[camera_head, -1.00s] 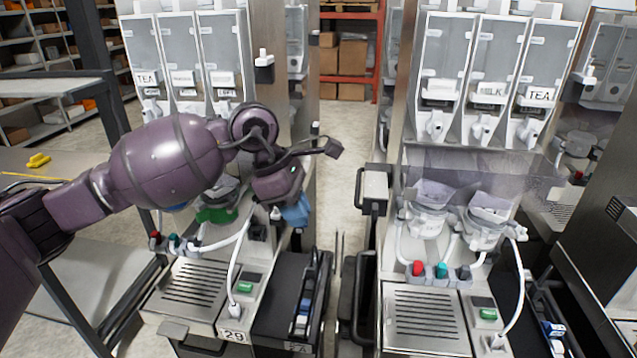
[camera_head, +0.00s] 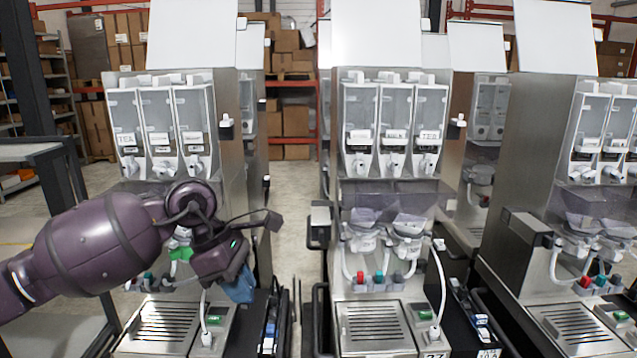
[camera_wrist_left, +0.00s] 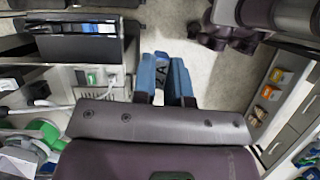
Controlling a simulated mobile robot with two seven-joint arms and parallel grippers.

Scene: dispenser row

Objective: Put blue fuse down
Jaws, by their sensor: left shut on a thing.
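My left gripper (camera_head: 240,287) is in front of the left dispenser machine (camera_head: 185,215), at its right side, above and a little left of a narrow black tray (camera_head: 270,322). Its two blue fingers also show in the left wrist view (camera_wrist_left: 164,84), pointing away from the wrist, with a narrow space between them. The gripper is shut on the blue fuse, which I can hardly tell apart from the blue fingers. A dark mark shows between them. My right gripper is not in view.
A middle dispenser machine (camera_head: 388,220) and a right one (camera_head: 590,230) stand to the right. An aisle of bare floor (camera_head: 292,205) runs between the left and middle machines. Another black tray (camera_head: 473,318) holds small blue and white parts. White hoses hang at the machine fronts.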

